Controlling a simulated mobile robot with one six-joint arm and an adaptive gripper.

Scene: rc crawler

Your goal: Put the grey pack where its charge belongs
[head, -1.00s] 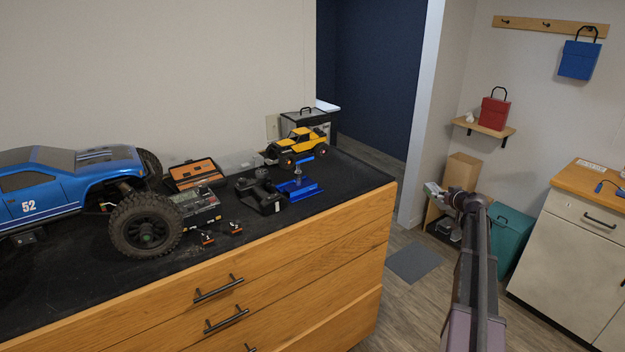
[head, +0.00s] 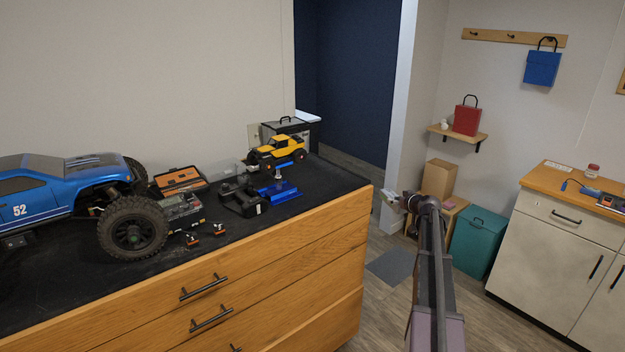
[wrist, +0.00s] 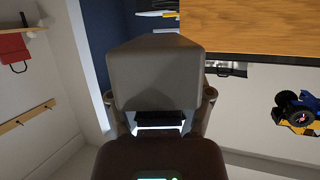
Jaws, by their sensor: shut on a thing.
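My gripper (head: 402,201) is held out at the end of my arm, in the open space right of the dresser. It is shut on the grey pack, a plain block (wrist: 155,72) that fills the middle of the wrist view between the fingers. In the head view only a small pale part of the pack (head: 390,198) shows; the rest is hidden. A red bag (head: 467,120) stands on a small wall shelf (head: 448,133). A blue bag (head: 542,68) hangs from a peg rail (head: 512,38). A teal lidded box (head: 478,245) stands on the floor. No charge marking is readable.
The dresser's black top (head: 300,205) carries a blue truck (head: 65,188), a yellow crawler (head: 277,148), a blue stand (head: 278,191) and a black charger-like device (head: 180,212). A white cabinet (head: 555,240) stands right.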

